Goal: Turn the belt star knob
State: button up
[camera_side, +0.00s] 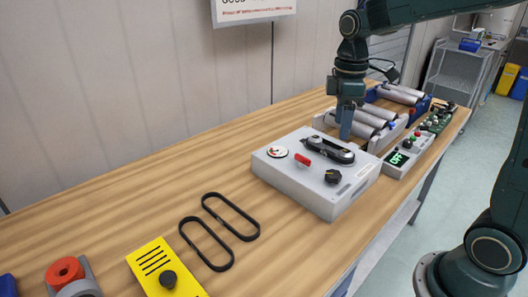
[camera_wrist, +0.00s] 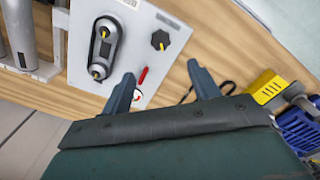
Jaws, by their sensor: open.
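The black star knob (camera_side: 332,176) is on the top face of the light grey belt box (camera_side: 300,185), near its front corner. In the wrist view the star knob (camera_wrist: 160,40) has a yellow mark and lies beyond my fingertips. My gripper (camera_side: 346,133) is above the box's back side, pointing down, apart from the knob. In the wrist view its two fingers (camera_wrist: 160,72) are spread with nothing between them touching. A black belt on two pulleys (camera_side: 328,150) and a red lever (camera_side: 303,159) are also on the box, with a round dial (camera_side: 277,152).
Two loose black belts (camera_side: 220,230) and a yellow box with a black button (camera_side: 165,270) lie to the left. Metal rollers (camera_side: 370,120) and a control box with green display (camera_side: 405,155) stand to the right.

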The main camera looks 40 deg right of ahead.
aim_at(333, 173)
jog(key=shift+f, duration=0.15)
notch_tip(333, 173, down, 14)
jog(key=shift+r, duration=0.25)
dwell(0.4)
jog(key=c, duration=1)
